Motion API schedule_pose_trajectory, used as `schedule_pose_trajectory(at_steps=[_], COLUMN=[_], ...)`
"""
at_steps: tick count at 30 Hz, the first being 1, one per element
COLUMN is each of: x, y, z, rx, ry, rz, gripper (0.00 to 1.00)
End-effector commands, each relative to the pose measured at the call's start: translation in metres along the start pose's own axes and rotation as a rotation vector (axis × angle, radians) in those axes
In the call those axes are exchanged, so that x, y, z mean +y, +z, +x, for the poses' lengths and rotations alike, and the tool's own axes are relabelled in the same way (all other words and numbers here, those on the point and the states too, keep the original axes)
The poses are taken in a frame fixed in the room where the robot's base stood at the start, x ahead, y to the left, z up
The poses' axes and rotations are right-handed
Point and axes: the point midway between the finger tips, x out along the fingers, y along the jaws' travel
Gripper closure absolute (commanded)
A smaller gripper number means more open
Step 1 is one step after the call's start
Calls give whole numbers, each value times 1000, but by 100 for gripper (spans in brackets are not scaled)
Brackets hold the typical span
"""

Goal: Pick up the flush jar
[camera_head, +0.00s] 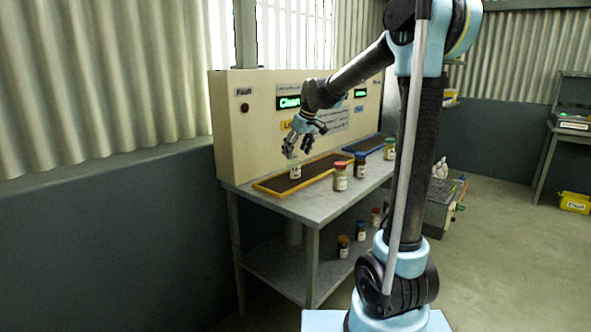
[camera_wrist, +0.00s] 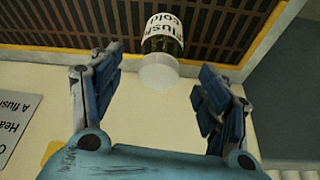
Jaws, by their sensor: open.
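The flush jar (camera_wrist: 165,42) has a pale lid, dark contents and a white label reading "FLUSH COLD", partly cut off at the top of the wrist view. In the head view the small jar (camera_head: 295,171) stands at the orange-framed dark tray (camera_head: 318,177). My gripper (camera_head: 292,152) is just above it, pointing down. In the wrist view my gripper (camera_wrist: 161,82) is open, one finger to each side of the jar's lid, with gaps on both sides. The fingers do not appear to touch the jar.
A red-lidded jar (camera_head: 340,178) and a dark-lidded jar (camera_head: 360,166) stand on the table right of the tray. A blue-framed tray (camera_head: 372,143) lies farther right. The panel (camera_head: 240,135) rises close behind the trays. Several jars stand on the lower shelf (camera_head: 290,265).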

Motion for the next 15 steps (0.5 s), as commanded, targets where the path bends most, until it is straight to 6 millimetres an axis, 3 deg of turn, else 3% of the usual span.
schedule_pose_trajectory(at_steps=[3, 15], x=[0, 0], y=[0, -2], z=[18, 49], rx=[0, 0], ry=[0, 0], rz=[0, 0], gripper=[31, 31])
